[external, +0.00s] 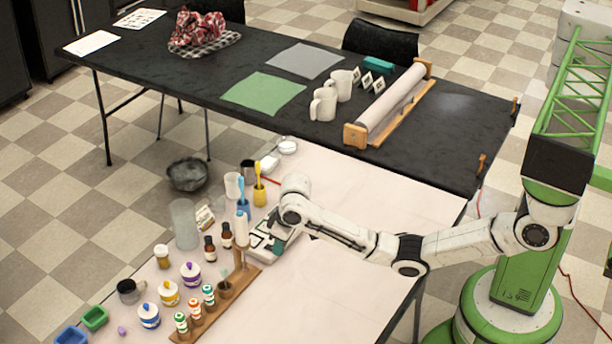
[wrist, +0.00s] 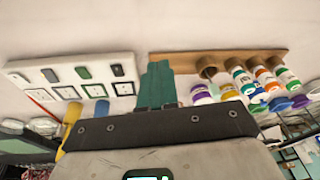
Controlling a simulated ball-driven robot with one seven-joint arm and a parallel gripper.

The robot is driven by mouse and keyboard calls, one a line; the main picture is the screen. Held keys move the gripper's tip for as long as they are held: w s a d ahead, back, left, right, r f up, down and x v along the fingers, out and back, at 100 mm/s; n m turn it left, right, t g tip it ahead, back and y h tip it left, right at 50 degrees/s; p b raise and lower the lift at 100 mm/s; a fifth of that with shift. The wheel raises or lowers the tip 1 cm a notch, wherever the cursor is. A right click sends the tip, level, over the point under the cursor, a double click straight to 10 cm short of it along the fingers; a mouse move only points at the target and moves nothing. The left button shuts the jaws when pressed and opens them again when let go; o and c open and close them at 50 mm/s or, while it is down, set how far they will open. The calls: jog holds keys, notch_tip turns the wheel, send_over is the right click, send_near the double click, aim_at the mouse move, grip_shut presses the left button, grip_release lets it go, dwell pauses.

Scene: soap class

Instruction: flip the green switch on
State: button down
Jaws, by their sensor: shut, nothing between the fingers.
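In the external view the panel (external: 259,241) lies on the pale table, partly hidden by my gripper. My gripper (wrist: 157,72) is shut and empty, its green fingers together. In the wrist view the fingertips appear to the right of the panel, apart from the green switch. In the external view my gripper (external: 277,247) is by the panel.
A wooden rack (external: 219,303) with small bottles stands just in front of the panel. Brown bottles (external: 226,235), a clear cylinder (external: 184,224) and a yellow cup (external: 260,196) are close by. The pale table's right side (external: 345,300) is clear. A black table (external: 250,65) stands behind.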

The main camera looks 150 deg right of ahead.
jog(key=s+d+r+m+b, duration=0.1)
jog(key=s+d+r, duration=0.1)
jog(key=s, duration=0.5)
jog(key=s+d+r+m+g, duration=0.1)
jog(key=s+d+r, duration=0.2)
jog(key=s, duration=0.4)
jog(key=shift+s+r+b, duration=0.3)
jog(key=shift+s+b, duration=0.05)
jog(key=shift+d+f, duration=0.1)
jog(key=x, duration=0.8)
jog(key=b+x, duration=0.1)
jog(key=x, duration=0.3)
jog(key=shift+a+f, duration=0.3)
jog(key=shift+f, duration=0.15)
jog(key=shift+a+f, duration=0.1)
jog(key=shift+f, duration=0.35)
